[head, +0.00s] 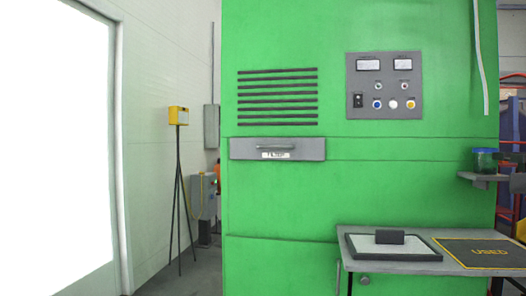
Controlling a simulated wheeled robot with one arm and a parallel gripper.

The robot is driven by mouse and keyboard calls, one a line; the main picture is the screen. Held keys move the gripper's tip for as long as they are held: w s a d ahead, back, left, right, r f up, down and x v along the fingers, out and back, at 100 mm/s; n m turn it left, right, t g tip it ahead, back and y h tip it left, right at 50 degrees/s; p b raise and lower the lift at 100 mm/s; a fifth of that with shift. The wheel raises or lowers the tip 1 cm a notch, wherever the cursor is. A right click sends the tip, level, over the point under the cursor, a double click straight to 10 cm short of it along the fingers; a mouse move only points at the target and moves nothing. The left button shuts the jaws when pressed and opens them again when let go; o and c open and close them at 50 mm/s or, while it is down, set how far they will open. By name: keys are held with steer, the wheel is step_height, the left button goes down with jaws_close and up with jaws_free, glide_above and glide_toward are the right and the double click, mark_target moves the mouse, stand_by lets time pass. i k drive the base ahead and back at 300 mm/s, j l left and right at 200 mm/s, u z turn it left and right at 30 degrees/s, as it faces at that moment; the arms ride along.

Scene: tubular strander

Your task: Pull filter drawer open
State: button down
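The filter drawer (240,150) is a grey panel with a rounded bar handle (275,147) and a white label that seems to read FILTER. It sits in the front of the green machine cabinet (270,205), below the dark vent slats (278,97). The drawer front looks shut, close against the green face. Nothing touches the handle. I cannot make out my gripper in the head view.
A grey control panel (384,108) is at upper right. A table (345,230) at lower right holds a framed pad (365,246) and a mat marked USED (485,252). A shelf (478,179) holds a green jar (484,158). A yellow box on a tripod (178,116) stands left.

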mark_target(311, 149)
steer(key=i+u, duration=0.3)
steer(key=i+l+u, duration=0.15)
steer(key=i+u, duration=0.15)
steer(key=i, duration=0.05)
